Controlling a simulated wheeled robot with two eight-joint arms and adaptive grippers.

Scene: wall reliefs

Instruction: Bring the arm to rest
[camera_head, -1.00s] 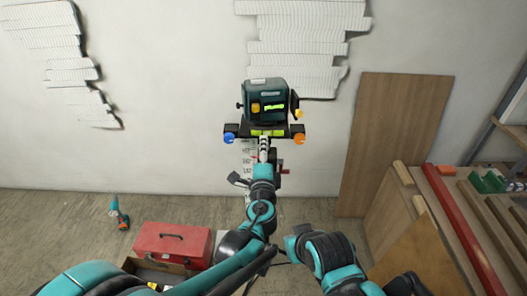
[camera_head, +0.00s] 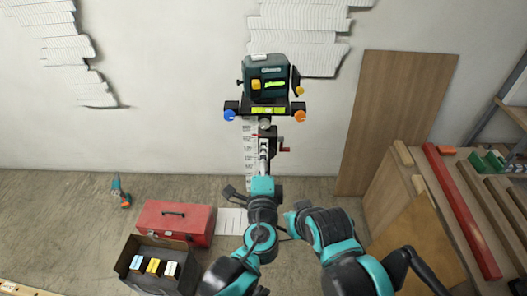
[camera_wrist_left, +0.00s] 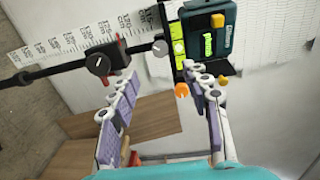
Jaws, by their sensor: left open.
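A dark green box-shaped device (camera_head: 267,77) with a yellow-green display sits on a black bracket (camera_head: 266,109) with a blue knob and an orange knob. It stands in front of the wall, above a pole and a white measuring scale. My left gripper (camera_head: 264,150) points up toward the device, below and apart from the bracket. In the left wrist view, its fingers with purple pads (camera_wrist_left: 163,88) are spread with nothing between them. The device (camera_wrist_left: 213,40) and the scale (camera_wrist_left: 85,38) show beyond the fingertips. My right arm shows at lower right, with its gripper out of view.
A red toolbox (camera_head: 174,221) and a black open box (camera_head: 132,262) holding several small packs are on the floor at left, near a teal tool (camera_head: 120,192). A brown board (camera_head: 392,125) leans on the wall. A bench with a red beam (camera_head: 462,211) is at right.

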